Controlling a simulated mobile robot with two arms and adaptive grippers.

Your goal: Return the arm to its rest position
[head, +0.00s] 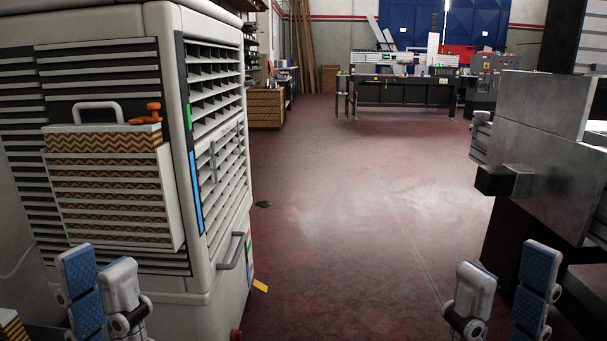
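My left gripper (103,292) is at the lower left edge of the head view, in front of the large pale machine. Its blue padded finger and its grey finger stand upright, with the blue pad exposed and nothing seen between them. My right gripper (502,296) is at the lower right. Its grey finger and blue padded finger stand apart with an empty gap. Both grippers point up at a similar height and touch nothing visible. The rest of both arms is outside the view.
A pale slatted machine (219,270) with a zigzag-patterned box (110,190) and an orange part (148,114) fills the left. Grey metal machinery (545,140) stands close at the right. The red floor (365,190) between is open, back to a workbench (405,90).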

